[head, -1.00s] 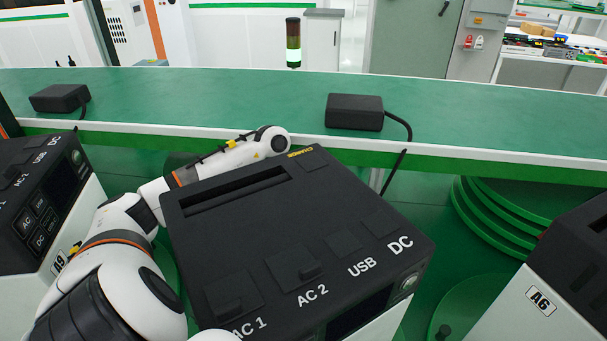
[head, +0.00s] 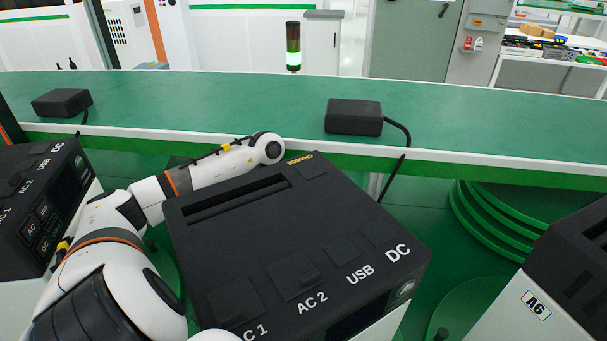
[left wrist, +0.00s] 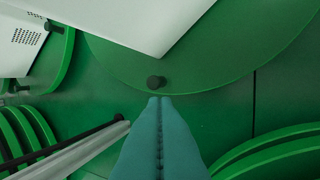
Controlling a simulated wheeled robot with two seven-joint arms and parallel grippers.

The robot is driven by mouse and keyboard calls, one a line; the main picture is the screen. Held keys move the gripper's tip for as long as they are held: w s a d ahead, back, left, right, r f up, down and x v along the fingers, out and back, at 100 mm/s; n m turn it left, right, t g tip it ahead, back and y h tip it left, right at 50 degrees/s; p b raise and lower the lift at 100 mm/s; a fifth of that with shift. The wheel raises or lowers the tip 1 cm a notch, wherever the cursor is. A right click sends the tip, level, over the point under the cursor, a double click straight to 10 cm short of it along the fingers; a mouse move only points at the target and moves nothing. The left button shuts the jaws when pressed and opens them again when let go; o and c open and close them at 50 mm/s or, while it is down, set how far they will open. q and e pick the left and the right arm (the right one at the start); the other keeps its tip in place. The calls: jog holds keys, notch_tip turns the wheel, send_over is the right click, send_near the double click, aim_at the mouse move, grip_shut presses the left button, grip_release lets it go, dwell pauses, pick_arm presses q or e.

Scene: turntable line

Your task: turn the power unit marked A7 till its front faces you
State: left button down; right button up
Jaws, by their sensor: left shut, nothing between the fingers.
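A black-topped power unit (head: 290,235) stands in the middle of the head view, close to me. Its AC, USB and DC labels run along the lower right edge, and its front face shows only as a sliver there. No A7 mark is readable on it. My left arm reaches around its left side to behind it; the left gripper is hidden in the head view. In the left wrist view my left gripper (left wrist: 160,98) is shut and empty. Its tips are just below a dark peg (left wrist: 156,82) at the rim of a green turntable (left wrist: 220,60), seemingly touching or nearly so.
A unit marked A6 (head: 567,285) stands at the right, another unit (head: 40,195) at the left. A green conveyor (head: 230,95) with white edge crosses behind, carrying two black adapters (head: 354,117) (head: 62,102).

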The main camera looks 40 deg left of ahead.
pick_arm(q)
jog(key=f+m+p, duration=0.1)
jog(key=f+m, duration=0.2)
jog(key=m, duration=0.4)
jog(key=d+f+m+p, duration=0.1)
jog(key=f+m+p, duration=0.1)
jog(key=m, duration=0.4)
jog(key=d+f+m+p, duration=0.1)
jog(key=f+m, duration=0.3)
jog(key=m, duration=0.3)
jog(key=shift+w+d+m+p, duration=0.1)
jog(key=shift+d+m+p, duration=0.1)
jog(key=shift+m+p, duration=0.1)
jog(key=b, duration=0.1)
jog(key=w+d+m+b, duration=0.1)
jog(key=b, duration=0.1)
jog(key=shift+w+d+f, duration=0.15)
jog(key=shift+d+f, duration=0.05)
jog(key=shift+d, duration=0.1)
jog(key=shift+w+d+r+m+b, duration=0.15)
jog(key=shift+w+d+m+b, duration=0.2)
jog(key=shift+d, duration=0.1)
jog(key=shift+s+r, duration=0.1)
